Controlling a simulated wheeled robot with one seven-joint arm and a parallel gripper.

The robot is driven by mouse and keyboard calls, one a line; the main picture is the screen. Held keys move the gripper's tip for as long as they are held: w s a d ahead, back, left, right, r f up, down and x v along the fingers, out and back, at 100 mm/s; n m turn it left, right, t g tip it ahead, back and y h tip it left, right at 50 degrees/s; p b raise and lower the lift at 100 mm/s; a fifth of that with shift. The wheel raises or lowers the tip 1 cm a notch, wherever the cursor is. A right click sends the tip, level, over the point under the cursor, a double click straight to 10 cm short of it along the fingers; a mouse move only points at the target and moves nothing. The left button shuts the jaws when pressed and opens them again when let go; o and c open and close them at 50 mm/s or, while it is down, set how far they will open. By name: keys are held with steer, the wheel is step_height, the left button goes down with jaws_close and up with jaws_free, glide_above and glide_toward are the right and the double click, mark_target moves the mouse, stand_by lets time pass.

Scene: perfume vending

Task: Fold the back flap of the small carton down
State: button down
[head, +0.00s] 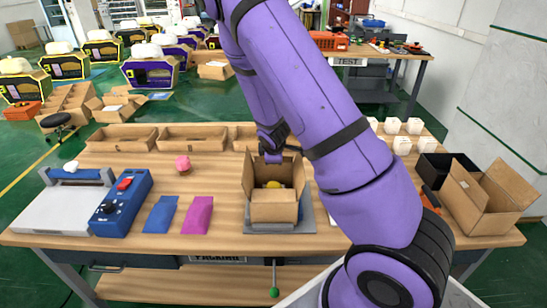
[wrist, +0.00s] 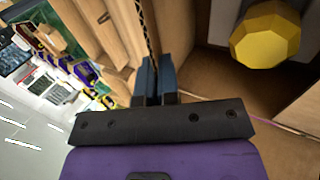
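The small carton (head: 275,210) stands on a grey plate on the table, its top open. Its back flap (head: 254,169) stands up, partly hidden by my gripper. A yellow faceted thing lies inside the carton and shows in the wrist view (wrist: 265,35). My gripper (head: 272,158) is at the top of the back flap. In the wrist view its two blue fingers (wrist: 157,65) are close together, with the corrugated edge of the cardboard running up to their tips. I cannot tell whether the flap is between them or only touching.
Shallow cardboard trays (head: 193,138) line the back of the table. A sealer (head: 123,203), a blue sheet (head: 160,214), a magenta sheet (head: 197,214) and a pink item (head: 183,163) are left. A larger open carton (head: 484,197) and white items (head: 402,145) are right.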

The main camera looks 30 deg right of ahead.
steer(key=c, duration=1.3)
jaws_free()
steer(key=shift+c, duration=0.2)
steer(key=v, duration=1)
steer(key=shift+s+r, duration=0.2)
steer(key=shift+r, duration=0.1)
steer(key=shift+a, duration=0.15)
